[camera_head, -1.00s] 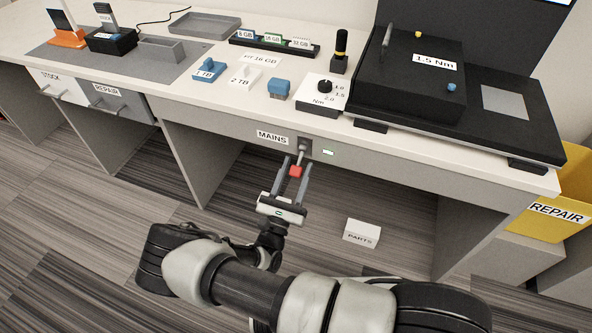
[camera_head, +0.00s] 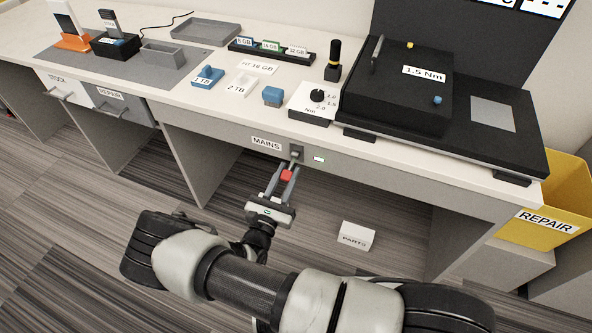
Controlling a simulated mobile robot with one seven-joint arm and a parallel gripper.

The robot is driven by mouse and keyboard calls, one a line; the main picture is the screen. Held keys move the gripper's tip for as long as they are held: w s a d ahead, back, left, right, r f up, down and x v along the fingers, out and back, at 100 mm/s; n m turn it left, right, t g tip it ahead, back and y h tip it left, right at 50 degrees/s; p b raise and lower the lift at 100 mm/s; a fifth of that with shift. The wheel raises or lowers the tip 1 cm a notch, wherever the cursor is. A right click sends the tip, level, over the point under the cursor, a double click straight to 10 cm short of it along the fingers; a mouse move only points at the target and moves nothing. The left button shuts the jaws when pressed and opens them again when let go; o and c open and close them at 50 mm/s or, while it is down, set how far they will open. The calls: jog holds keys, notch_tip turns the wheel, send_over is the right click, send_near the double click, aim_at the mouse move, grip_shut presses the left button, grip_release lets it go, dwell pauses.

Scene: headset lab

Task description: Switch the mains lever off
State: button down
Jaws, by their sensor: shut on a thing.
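The mains lever (camera_head: 287,175) sits on the bench's front panel beside the MAINS label (camera_head: 266,143). Its red tip points down and toward me from a dark grey mount (camera_head: 296,152). The exact finger contact is too small to see clearly.
A PARTS box (camera_head: 357,237) is on the floor. A yellow REPAIR bin (camera_head: 560,205) stands right.

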aim_at(287, 173)
notch_tip(287, 173, up, 2)
jog(key=g+p, duration=0.1)
jog(key=p, duration=0.2)
jog(key=shift+s+r+g+y, duration=0.1)
jog(key=shift+s+g+y, duration=0.05)
jog(key=shift+g+y, duration=0.25)
jog(key=r+g+p, duration=0.1)
jog(key=g+p, duration=0.1)
jog(key=p, duration=0.3)
jog(key=shift+r+y+p, duration=0.25)
jog(key=shift+y+p, duration=0.15)
jog(key=g+p, duration=0.1)
jog(key=p, duration=0.1)
jog(key=r+g+y+p, duration=0.1)
jog(key=g+p, duration=0.1)
jog(key=shift+w+r+p, duration=0.1)
jog(key=shift+w+p, duration=0.1)
jog(key=shift+p, duration=0.15)
jog(key=shift+w+d+r+g+y+p, duration=0.1)
jog(key=shift+r+g+y+p, duration=0.1)
jog(key=shift+g+p, duration=0.35)
jog(key=shift+w+r+g+y+p, duration=0.1)
jog(key=shift+g+y+p, duration=0.1)
jog(key=shift+g+p, duration=0.35)
jog(key=shift+f, duration=0.1)
jog(key=c, duration=1.4)
grip_release()
jog(key=shift+w, duration=0.1)
jog(key=shift+r, duration=0.2)
